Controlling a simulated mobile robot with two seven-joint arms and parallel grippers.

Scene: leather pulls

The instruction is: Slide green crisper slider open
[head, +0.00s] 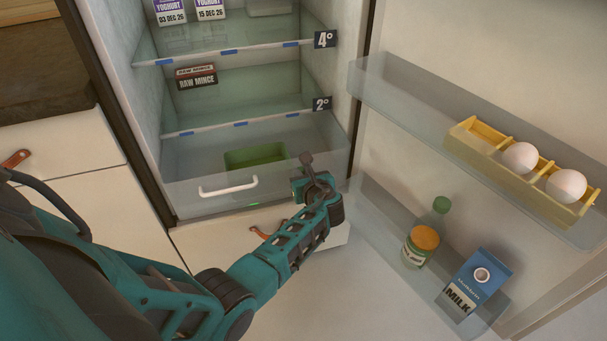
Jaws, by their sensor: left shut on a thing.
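The clear crisper drawer (190,195) is at the bottom of the open fridge, with a white handle (228,187) on the left of its front. My left gripper (305,182) is at the right part of the drawer front. It is shut on the green crisper slider, which the gripper and wrist almost wholly hide; its exact position cannot be told. A green tray (255,155) lies inside the drawer, behind the front. My right gripper is not in view.
Shelves above hold a raw mince pack (197,80) and yoghurts (170,10). The open door at right has a yellow egg holder (490,150), a jar (420,245), a green-capped bottle (438,212) and a milk carton (475,283). A lower white drawer (215,243) sits beneath the fridge.

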